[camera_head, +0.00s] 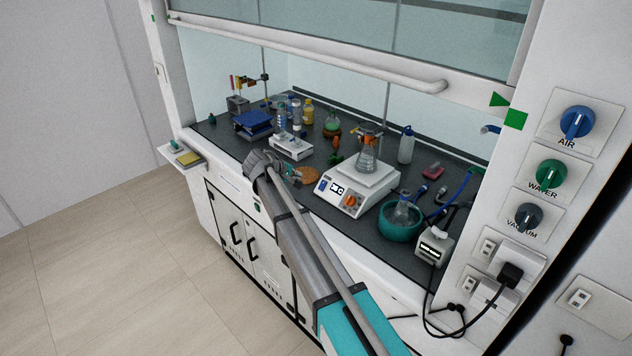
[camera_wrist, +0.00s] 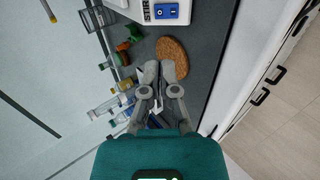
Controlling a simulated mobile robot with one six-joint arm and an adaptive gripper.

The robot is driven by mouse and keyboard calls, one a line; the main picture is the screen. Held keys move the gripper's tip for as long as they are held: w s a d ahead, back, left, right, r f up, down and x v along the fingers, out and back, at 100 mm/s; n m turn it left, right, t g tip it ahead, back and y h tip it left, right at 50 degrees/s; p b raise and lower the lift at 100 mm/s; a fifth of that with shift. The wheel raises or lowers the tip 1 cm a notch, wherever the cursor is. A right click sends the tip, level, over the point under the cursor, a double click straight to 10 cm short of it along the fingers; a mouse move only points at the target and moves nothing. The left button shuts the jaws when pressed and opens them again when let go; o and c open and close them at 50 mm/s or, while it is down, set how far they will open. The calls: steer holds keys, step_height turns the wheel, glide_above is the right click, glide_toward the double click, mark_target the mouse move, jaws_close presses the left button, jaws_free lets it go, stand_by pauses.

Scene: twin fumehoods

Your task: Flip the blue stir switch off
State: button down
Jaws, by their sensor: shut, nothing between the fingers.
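In the head view my gripper (camera_head: 256,163) is at the hood's front edge, left of the stirrer.
The round cork mat (camera_head: 306,174) lies left of the stirrer. A white device (camera_head: 290,146) and several bottles stand behind my gripper. A teal bowl (camera_head: 399,228) with a flask stands right of the stirrer. The raised sash bar (camera_head: 310,58) crosses above.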

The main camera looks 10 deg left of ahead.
mark_target(321, 186)
steer(key=shift+w+d+f, duration=0.1)
steer(key=b+x, duration=0.8)
steer(key=x, duration=0.4)
steer(key=shift+w+f, duration=0.1)
steer(key=shift+f, duration=0.15)
steer(key=shift+w+d+f+b, duration=0.3)
steer(key=shift+w+d, duration=0.1)
steer(key=shift+w+d, duration=0.15)
steer(key=shift+d, duration=0.2)
steer(key=shift+a, duration=0.35)
steer(key=shift+s+f, duration=0.1)
steer(key=shift+s, duration=0.15)
steer(key=shift+s+a+f+b, duration=0.3)
steer(key=shift+s+a, duration=0.1)
